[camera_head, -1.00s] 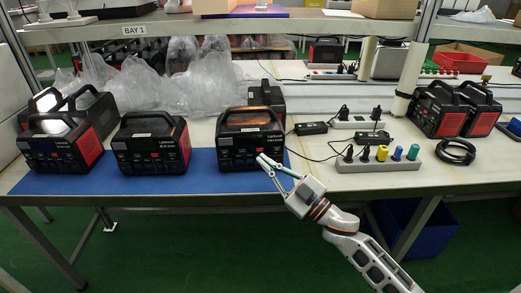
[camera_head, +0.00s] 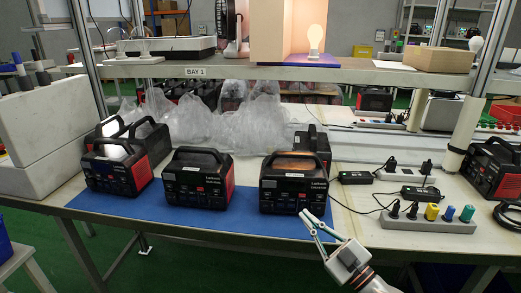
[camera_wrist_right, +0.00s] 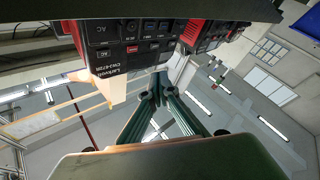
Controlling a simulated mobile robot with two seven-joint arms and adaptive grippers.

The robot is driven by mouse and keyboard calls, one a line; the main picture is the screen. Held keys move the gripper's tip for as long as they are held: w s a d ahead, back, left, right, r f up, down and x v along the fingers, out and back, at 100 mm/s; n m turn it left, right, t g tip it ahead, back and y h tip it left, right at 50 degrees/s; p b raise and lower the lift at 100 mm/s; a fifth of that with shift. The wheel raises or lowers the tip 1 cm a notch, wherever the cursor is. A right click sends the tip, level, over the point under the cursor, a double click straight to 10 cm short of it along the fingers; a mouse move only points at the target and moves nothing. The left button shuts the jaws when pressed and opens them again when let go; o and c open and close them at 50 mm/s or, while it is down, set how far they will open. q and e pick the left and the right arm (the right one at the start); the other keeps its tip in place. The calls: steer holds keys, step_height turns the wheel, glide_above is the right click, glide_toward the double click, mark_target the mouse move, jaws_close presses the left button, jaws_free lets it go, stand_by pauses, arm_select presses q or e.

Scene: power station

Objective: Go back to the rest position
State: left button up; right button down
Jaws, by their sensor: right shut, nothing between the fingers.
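My right gripper (camera_head: 304,212) is shut and empty. Its thin fingers appear in front of the lower edge of the right-hand front power station (camera_head: 295,182), at the blue mat's (camera_head: 110,205) front edge. I cannot tell whether they touch it. In the right wrist view, the closed fingers (camera_wrist_right: 160,90) point towards the black front of a power station (camera_wrist_right: 125,45), which appears upside down with red sides. A middle power station (camera_head: 198,178) and a left one (camera_head: 118,172) stand upright on the mat. My left gripper is not in view.
A power strip with coloured plugs (camera_head: 428,220) and black adapters (camera_head: 420,193) with cables lie right of the mat. Clear plastic bags (camera_head: 215,120) lie behind the stations. A shelf (camera_head: 200,75) with a lit bulb (camera_head: 315,42) runs above. The floor in front looks free.

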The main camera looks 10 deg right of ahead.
arm_select(q)
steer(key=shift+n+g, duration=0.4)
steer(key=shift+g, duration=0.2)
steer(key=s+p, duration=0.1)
steer(key=p, duration=0.1)
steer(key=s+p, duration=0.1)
steer(key=p, duration=0.2)
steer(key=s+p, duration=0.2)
steer(key=p, duration=0.1)
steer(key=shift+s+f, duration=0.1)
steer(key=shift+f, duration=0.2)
arm_select(e)
steer(key=s+f+m+g+h, duration=0.3)
steer(key=s+f, duration=0.8)
steer(key=s, duration=0.4)
steer(key=s+f+m+g+h, duration=0.3)
steer(key=s+f+g+h, duration=0.2)
steer(key=s+f, duration=0.6)
steer(key=s, duration=0.4)
steer(key=shift+s+f+m, duration=0.3)
steer(key=shift+s+m, duration=0.05)
steer(key=shift+m, duration=0.05)
